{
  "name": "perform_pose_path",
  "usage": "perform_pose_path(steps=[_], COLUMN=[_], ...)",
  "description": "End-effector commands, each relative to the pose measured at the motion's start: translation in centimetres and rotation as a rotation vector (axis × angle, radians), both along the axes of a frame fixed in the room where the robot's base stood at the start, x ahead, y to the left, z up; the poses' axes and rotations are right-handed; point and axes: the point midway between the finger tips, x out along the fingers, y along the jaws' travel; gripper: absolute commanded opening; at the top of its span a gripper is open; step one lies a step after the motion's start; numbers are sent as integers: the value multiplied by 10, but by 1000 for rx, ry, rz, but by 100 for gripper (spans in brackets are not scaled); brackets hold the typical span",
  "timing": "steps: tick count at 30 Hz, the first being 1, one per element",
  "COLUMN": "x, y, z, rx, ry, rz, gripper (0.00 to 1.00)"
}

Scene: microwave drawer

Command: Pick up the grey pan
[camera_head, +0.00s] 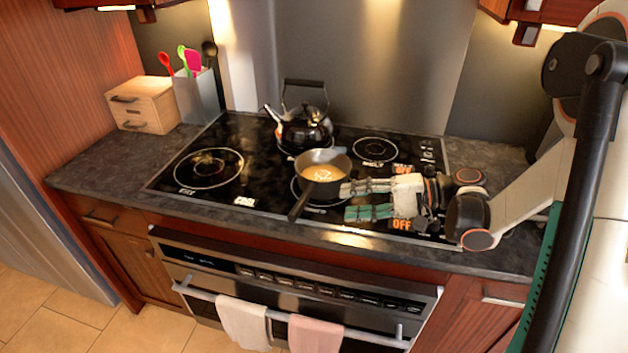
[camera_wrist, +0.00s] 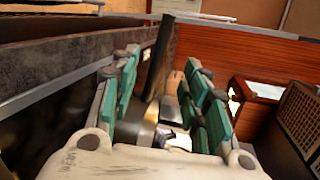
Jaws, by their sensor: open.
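The grey pan (camera_head: 322,171) sits on the black cooktop, near its front middle, with tan contents inside. Its dark handle (camera_head: 301,204) points toward the front edge. My gripper (camera_head: 345,201) is just right of the pan and handle, fingers pointing left, open, with nothing held between them. In the wrist view, my gripper's teal-padded fingers (camera_wrist: 163,62) stand apart. A dark upright bar shows between them, probably the pan handle, but I cannot tell for sure. Whether the fingers touch the pan is unclear.
A black kettle (camera_head: 304,128) stands behind the pan. A utensil holder (camera_head: 197,95) and wooden box (camera_head: 143,104) are on the left counter. An oven (camera_head: 290,285) with a white towel (camera_head: 244,323) and pink towel (camera_head: 315,334) is below. The cooktop's left side is clear.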

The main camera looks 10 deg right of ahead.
Motion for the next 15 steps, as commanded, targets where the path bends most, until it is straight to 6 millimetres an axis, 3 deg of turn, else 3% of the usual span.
perform_pose_path(steps=[8,15], x=[-5,2], y=[-8,29], z=[-12,-19], rx=[109,110], ry=[14,15], rz=[24,29], gripper=[42,42])
